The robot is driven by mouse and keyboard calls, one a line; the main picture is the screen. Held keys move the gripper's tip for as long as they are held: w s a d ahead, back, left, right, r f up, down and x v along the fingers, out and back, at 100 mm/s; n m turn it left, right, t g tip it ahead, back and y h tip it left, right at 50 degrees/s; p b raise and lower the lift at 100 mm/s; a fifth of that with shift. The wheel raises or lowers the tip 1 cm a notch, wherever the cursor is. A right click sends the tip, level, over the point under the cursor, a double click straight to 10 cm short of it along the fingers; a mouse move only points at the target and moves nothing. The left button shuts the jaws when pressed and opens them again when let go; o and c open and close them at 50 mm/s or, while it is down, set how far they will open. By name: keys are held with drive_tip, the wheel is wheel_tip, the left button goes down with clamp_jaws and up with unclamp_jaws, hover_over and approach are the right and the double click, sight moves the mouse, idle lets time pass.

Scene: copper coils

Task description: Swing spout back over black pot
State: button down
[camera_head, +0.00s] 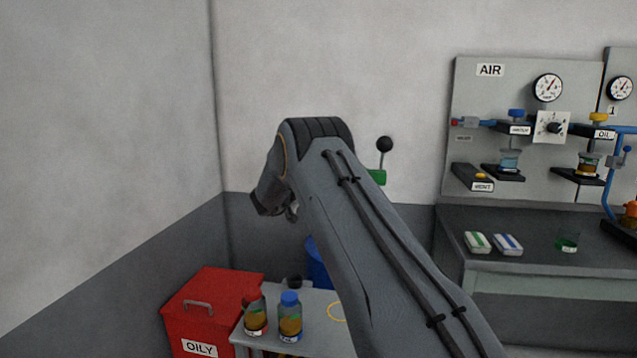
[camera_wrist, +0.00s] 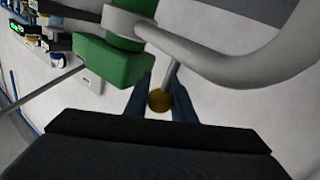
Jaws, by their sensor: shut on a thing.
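In the wrist view a thick grey curved pipe, which looks like the spout (camera_wrist: 245,62), arches from a collar by a green block (camera_wrist: 118,63) to the right edge. A thin rod ending in a brass knob (camera_wrist: 160,101) hangs below the pipe. My gripper (camera_wrist: 161,98) has its two dark blue fingers on either side of this knob and is shut on it. In the head view my gripper (camera_head: 275,205) is at the left end of my arm, mostly hidden; the spout is hidden behind my arm. I cannot make out the black pot for sure.
A small table (camera_head: 315,300) holds two amber jars (camera_head: 290,318). A red bin (camera_head: 208,305) stands left of it, a blue container (camera_head: 318,262) behind. A black-knobbed lever (camera_head: 384,145) rises beside my arm. A grey bench (camera_head: 545,240) with a gauge panel (camera_head: 470,100) is at the right.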

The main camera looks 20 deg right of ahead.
drive_tip(key=c, duration=1.5)
unclamp_jaws()
drive_tip(key=shift+w+d+r, duration=0.1)
drive_tip(key=shift+d, duration=0.1)
drive_tip(key=shift+a, duration=0.2)
drive_tip(key=shift+a, duration=0.1)
drive_tip(key=b+v, duration=0.1)
drive_tip(key=v, duration=0.6)
drive_tip(key=shift+a, duration=0.25)
drive_tip(key=shift+r, duration=0.15)
